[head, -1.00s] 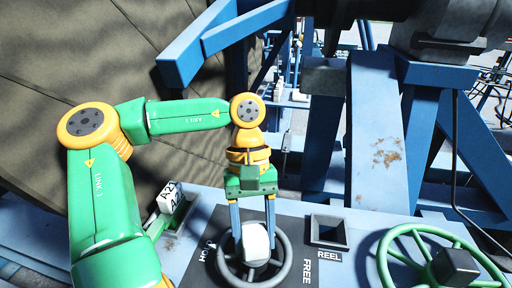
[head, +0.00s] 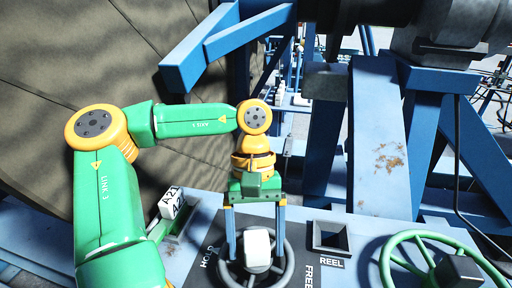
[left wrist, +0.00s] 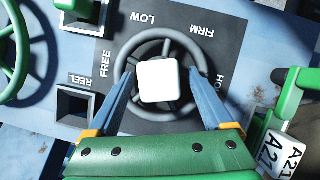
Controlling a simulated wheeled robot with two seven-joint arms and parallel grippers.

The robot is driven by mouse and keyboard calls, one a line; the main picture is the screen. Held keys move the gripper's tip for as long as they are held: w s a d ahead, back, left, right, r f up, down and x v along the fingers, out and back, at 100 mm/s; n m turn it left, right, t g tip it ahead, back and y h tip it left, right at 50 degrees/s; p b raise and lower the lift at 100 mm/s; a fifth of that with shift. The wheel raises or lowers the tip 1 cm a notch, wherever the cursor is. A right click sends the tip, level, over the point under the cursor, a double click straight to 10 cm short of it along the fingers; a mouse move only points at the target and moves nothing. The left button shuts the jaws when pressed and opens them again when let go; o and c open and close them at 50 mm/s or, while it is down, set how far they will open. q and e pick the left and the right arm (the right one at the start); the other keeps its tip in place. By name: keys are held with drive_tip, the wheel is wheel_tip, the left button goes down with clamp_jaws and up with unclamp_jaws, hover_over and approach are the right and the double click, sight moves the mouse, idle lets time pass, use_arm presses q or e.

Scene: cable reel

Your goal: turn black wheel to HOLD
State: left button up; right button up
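The black wheel (head: 287,272) lies on a dark panel (left wrist: 205,38) marked HOLD, FREE, LOW and FIRM. In the left wrist view the black wheel (left wrist: 119,75) shows almost whole. A plain white block (left wrist: 158,81) covers its centre and also shows in the head view (head: 257,249). My left gripper (head: 256,258) is over the wheel, with one blue finger on each side of the block. In the left wrist view the fingers of my left gripper (left wrist: 160,95) stand clear of the block. I see no pointer mark on the wheel. My right gripper is out of view.
A green wheel (head: 393,262) stands to the right. A square socket (head: 330,237) labelled REEL is between the wheels. A white A21 block (head: 171,203) sits left of the gripper. Blue frame beams (head: 376,150) rise behind the panel.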

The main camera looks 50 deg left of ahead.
use_arm(q)
drive_tip(key=v, duration=0.7)
drive_tip(key=shift+a, duration=0.1)
